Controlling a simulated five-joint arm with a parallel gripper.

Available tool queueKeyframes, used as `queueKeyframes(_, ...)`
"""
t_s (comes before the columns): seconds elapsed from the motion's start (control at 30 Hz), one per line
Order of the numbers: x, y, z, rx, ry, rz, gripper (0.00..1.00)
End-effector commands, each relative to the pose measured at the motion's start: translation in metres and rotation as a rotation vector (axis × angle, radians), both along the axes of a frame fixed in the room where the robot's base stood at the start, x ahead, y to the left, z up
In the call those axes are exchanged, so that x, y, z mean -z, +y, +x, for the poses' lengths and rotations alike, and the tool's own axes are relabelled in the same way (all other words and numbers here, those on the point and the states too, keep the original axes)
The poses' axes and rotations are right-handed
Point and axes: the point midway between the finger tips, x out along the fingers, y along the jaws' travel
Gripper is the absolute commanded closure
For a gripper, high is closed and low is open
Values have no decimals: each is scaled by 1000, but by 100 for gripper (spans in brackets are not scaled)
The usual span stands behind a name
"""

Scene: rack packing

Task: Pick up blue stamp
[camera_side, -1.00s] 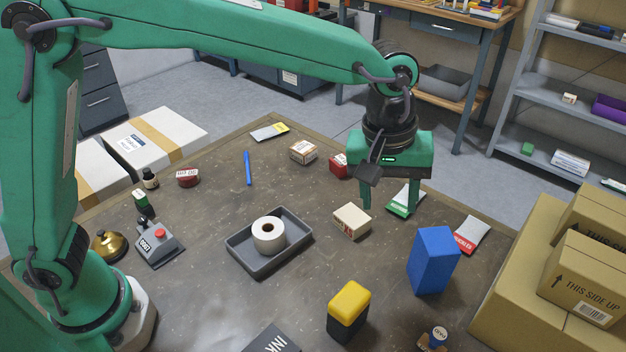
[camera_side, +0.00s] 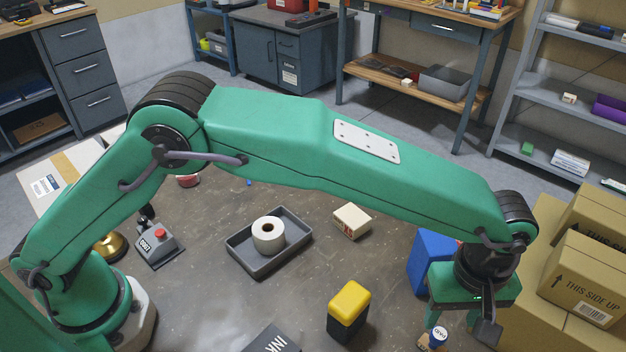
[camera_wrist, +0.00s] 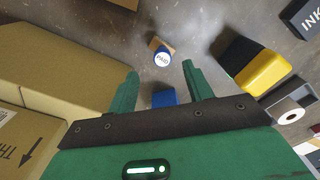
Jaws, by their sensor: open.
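The blue stamp (camera_side: 437,337) has a blue body, a white round top marked PAID and a tan base. It stands on the table at the front right in the side view. In the wrist view the stamp (camera_wrist: 163,57) shows just beyond my fingertips, roughly centred between them. My gripper (camera_side: 455,316) is open and empty, above and slightly behind the stamp in the side view. The fingers (camera_wrist: 160,70) are spread apart in the wrist view, and none visibly touches the stamp.
A tall blue block (camera_side: 429,258) stands close behind my gripper; part of it (camera_wrist: 164,98) shows between the fingers. A yellow and black block (camera_side: 348,306) stands to the left. Cardboard boxes (camera_side: 545,290) rise at the right. A grey tray (camera_side: 268,264) holds a white roll (camera_side: 269,237).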

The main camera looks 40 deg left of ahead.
Motion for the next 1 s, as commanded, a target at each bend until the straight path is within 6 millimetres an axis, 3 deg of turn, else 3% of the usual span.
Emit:
queueKeyframes(0.27,21,1,0,0,1,2,49)
queueKeyframes(0.57,27,2,0,1,1,2,49)
queueKeyframes(1.0,70,5,0,1,2,2,49)
